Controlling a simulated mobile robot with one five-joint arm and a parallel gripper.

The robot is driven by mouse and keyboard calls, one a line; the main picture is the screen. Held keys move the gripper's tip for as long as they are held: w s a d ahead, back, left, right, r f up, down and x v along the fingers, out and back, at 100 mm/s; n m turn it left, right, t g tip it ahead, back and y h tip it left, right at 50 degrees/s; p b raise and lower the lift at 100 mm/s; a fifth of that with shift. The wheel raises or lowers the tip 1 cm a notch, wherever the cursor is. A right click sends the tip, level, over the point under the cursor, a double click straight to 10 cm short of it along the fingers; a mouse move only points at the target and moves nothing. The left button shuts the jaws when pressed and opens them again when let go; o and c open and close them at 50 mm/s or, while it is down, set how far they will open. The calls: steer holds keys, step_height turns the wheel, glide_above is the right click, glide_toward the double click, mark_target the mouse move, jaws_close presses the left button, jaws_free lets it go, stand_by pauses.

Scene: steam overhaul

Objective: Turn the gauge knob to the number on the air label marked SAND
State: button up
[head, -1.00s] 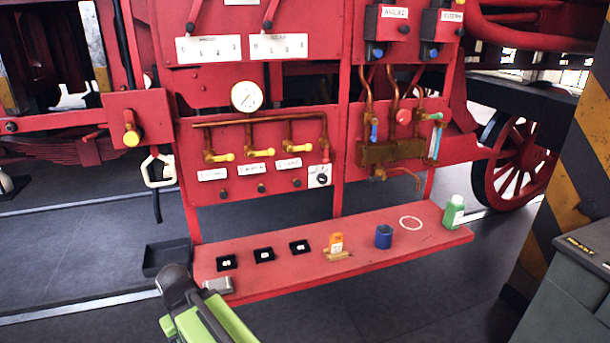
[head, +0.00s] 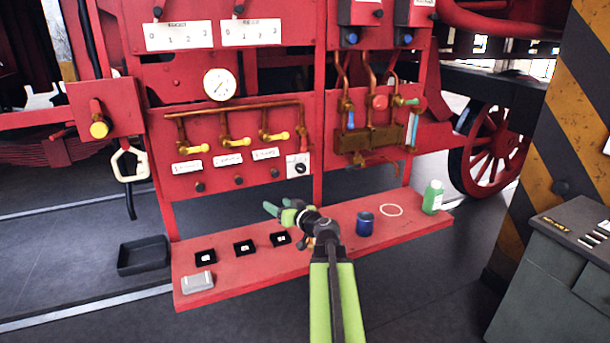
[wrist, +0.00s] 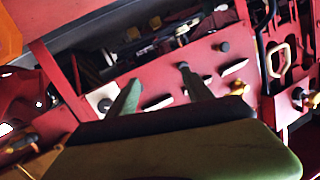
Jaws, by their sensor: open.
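The gauge knob (head: 300,168) is a small black knob on a white square plate at the lower right of the red panel. Above it is a round white gauge (head: 219,84). White air labels hang under yellow valves: a left label (head: 187,167), a middle label (head: 228,159) and a right label (head: 265,154). Their print is too small to read. My gripper (head: 277,208) is open and empty, in front of and below the knob plate, apart from it. In the wrist view, the knob (wrist: 104,104) is just left of the fingers (wrist: 157,90).
A grey cabinet (head: 540,260) and striped post (head: 555,130) stand right.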

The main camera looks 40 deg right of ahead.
mark_target(302, 169)
steer(key=s+d+r+m+h, duration=0.3)
steer(key=s+d+h, duration=0.35)
steer(key=d, duration=0.65)
steer(key=shift+y, duration=0.55)
steer(key=x, duration=1.6)
steer(key=shift+w+a+r, duration=0.15)
steer(key=shift+w+r, duration=0.05)
steer(key=shift+r, duration=0.15)
